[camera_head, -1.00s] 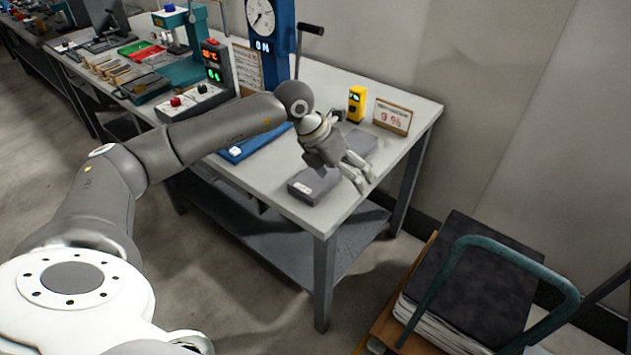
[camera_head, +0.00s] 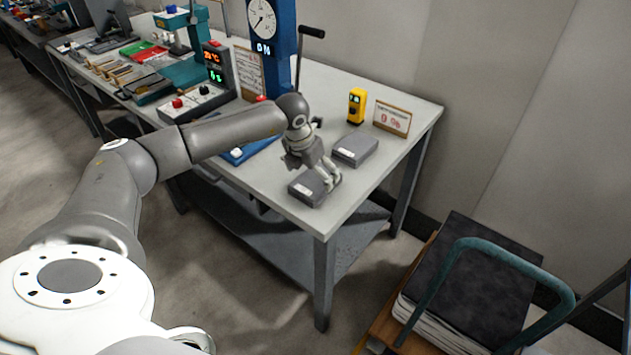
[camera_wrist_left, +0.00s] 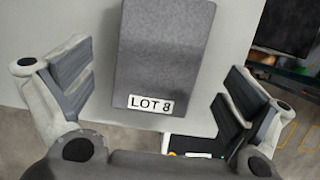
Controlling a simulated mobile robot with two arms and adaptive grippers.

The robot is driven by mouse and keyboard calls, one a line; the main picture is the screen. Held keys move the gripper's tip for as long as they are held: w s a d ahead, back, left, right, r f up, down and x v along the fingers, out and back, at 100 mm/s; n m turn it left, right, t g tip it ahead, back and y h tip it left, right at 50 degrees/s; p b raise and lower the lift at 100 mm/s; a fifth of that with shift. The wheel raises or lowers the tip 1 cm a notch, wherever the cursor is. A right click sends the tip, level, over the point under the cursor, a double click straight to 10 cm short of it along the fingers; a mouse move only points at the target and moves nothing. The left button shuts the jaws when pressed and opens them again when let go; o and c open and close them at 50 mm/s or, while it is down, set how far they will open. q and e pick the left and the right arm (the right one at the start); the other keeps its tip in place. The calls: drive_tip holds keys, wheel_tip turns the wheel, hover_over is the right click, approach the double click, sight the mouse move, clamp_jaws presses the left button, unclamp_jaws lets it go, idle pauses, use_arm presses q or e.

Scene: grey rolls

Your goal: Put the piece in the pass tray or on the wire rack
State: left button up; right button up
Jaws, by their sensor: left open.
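A dark grey block (camera_head: 303,190) with a white label lies near the front edge of the grey table. In the left wrist view a grey block (camera_wrist_left: 165,50) carries a label reading LOT 8 and shows between the two fingers. My left gripper (camera_head: 329,181) is open, over the right part of the front block, with its fingers pointing down; I cannot tell whether they touch it. A second grey block (camera_head: 357,149) lies behind it to the right. My right gripper is not in view. A green tray (camera_head: 135,47) and a red tray (camera_head: 150,54) lie at the far left.
A yellow device (camera_head: 356,106) and a sign (camera_head: 392,118) stand at the table's back. A blue press with a dial (camera_head: 264,25) and handle stands left of them. A cart with a teal handle (camera_head: 480,242) stands at lower right. The table's right front corner is clear.

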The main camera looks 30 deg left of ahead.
use_arm(q)
drive_tip(key=shift+x, duration=1.35)
drive_tip(key=shift+c, duration=0.4)
drive_tip(key=c, duration=1.2)
drive_tip(key=shift+o, duration=0.2)
drive_tip(key=shift+w+r, duration=0.1)
drive_tip(key=shift+r, duration=0.05)
